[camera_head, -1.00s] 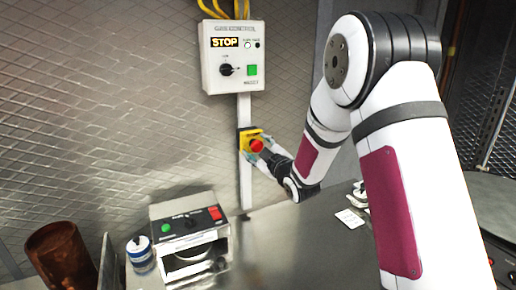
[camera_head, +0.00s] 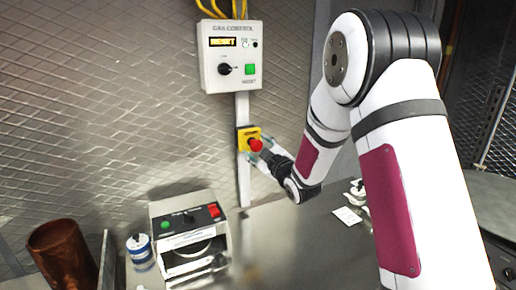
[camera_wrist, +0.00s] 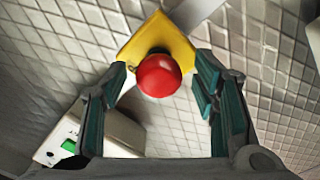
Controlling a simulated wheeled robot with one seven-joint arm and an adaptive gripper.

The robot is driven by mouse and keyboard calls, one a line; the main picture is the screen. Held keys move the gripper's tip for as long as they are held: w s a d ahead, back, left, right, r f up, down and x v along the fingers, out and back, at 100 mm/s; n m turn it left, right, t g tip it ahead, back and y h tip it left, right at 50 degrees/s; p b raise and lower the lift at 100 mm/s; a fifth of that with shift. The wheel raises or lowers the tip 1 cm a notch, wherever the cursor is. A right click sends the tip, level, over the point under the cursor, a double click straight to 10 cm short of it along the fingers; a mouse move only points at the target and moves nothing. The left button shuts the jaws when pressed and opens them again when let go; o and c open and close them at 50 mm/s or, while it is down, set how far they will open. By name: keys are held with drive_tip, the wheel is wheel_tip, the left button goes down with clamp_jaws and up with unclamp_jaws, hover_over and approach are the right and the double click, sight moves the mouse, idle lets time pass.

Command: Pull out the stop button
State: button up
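The stop button (camera_head: 256,145) is a red knob on a yellow plate, fixed to a pale upright post below the control box. In the wrist view the red knob (camera_wrist: 159,75) is at the upper middle, with the yellow plate (camera_wrist: 150,38) behind it. My gripper (camera_head: 262,153) is at the button from the lower right. In the wrist view my gripper (camera_wrist: 162,78) is open, one teal-padded finger on each side of the knob. Gaps show between the knob and both fingers.
A gas control box (camera_head: 231,56) with a lit display, black dial and green button hangs above. Below stand a metal machine (camera_head: 190,235), a blue-white can (camera_head: 139,249) and a brown cylinder (camera_head: 62,254). A card (camera_head: 347,216) lies on the counter. Open space surrounds the post.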

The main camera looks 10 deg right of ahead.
drive_tip(key=s+d, duration=0.2)
drive_tip(key=s, duration=0.9)
drive_tip(key=shift+s+d, duration=0.2)
drive_tip(key=shift+s, duration=0.2)
drive_tip(key=shift+r, duration=0.1)
drive_tip(key=s+d+r+m+g+h, duration=0.2)
drive_tip(key=s+r+m+g+h, duration=0.3)
drive_tip(key=s, duration=0.3)
drive_tip(key=s+a+m+g, duration=0.2)
drive_tip(key=s+m+g, duration=0.1)
drive_tip(key=s, duration=0.9)
drive_tip(key=s+a+m+g+y, duration=0.1)
drive_tip(key=s+a+m+g, duration=0.1)
drive_tip(key=s, duration=1)
drive_tip(key=shift+a+m+g+y+b, duration=0.35)
drive_tip(key=shift+m+g, duration=0.25)
drive_tip(key=shift+g, duration=0.4)
drive_tip(key=shift+d+r, duration=0.1)
drive_tip(key=shift+r, duration=0.05)
drive_tip(key=shift+c, duration=0.6)
